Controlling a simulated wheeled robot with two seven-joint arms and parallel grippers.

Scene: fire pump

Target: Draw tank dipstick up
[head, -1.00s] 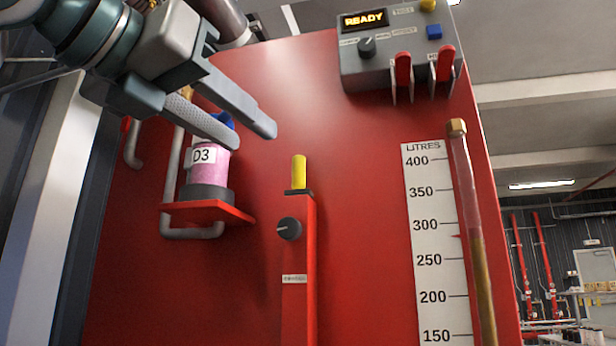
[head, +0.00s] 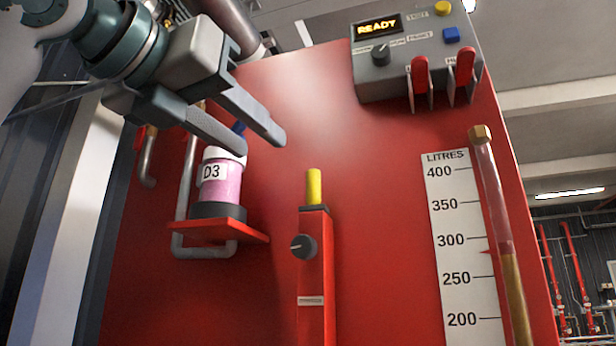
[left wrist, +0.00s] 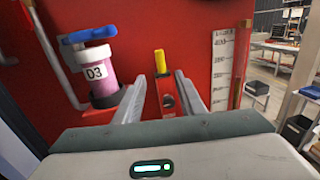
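The tank dipstick appears to be the piece with a yellow grip (head: 314,186) standing upright on a black collar atop a narrow red housing (head: 316,280) on the red tank front. A black knob (head: 303,247) sits on that housing. My left gripper (head: 262,147) is open and empty, above and left of the yellow grip and apart from it. In the left wrist view the yellow grip (left wrist: 159,62) shows beyond my two spread fingers, near the gap between their tips. The rod below the grip is hidden in the housing. My right gripper is not in view.
A pink D3 canister (head: 222,182) with a blue top stands on a red shelf (head: 240,232), just below my left fingers. A control box (head: 415,55) reading READY is upper right. A litres scale (head: 460,250) with a sight tube (head: 497,200) is at right.

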